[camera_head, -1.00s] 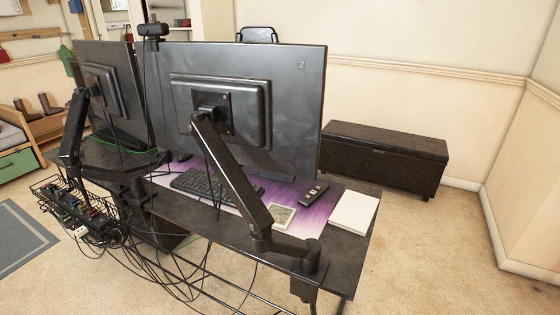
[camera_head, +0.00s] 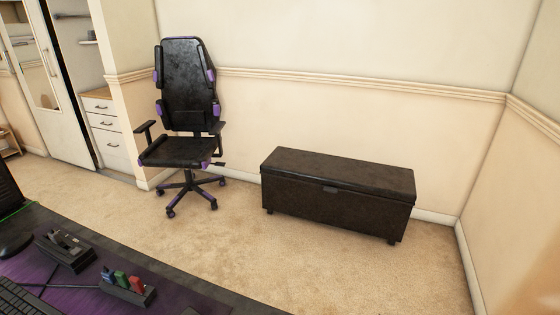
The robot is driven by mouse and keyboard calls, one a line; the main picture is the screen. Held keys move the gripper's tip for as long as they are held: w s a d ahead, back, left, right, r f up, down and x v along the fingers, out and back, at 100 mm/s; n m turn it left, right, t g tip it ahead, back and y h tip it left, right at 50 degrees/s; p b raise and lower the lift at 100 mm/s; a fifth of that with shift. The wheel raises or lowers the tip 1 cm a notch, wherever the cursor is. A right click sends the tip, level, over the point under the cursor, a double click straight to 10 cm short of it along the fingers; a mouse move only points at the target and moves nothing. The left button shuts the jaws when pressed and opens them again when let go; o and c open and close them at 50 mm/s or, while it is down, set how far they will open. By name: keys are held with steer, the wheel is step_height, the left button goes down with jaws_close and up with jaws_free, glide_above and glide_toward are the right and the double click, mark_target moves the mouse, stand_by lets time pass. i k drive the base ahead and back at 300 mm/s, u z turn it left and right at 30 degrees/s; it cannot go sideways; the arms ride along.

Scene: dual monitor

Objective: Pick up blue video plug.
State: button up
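A small black holder (camera_head: 140,297) sits on the purple mat of the desk at the lower left. Small blue, green and red pieces stand upright in it. The blue piece (camera_head: 108,274) is the leftmost. It is too small to tell whether it is a video plug. A second dark holder (camera_head: 78,262) with grey and light pieces stands behind and to the left. My gripper is not in view.
A dark keyboard (camera_head: 14,299) and a dark mouse (camera_head: 15,246) lie at the desk's left. Beyond the desk (camera_head: 215,299) are a black and purple chair (camera_head: 180,150) and a dark storage bench (camera_head: 335,195). Carpet (camera_head: 330,268) is clear between desk and bench.

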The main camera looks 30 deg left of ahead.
mark_target(110, 276)
steer(key=i, duration=2.6)
steer(key=u, duration=2.6)
steer(key=i, duration=2.85)
steer(key=u, duration=2.6)
steer(key=i, duration=0.3)
steer(key=u, duration=0.8)
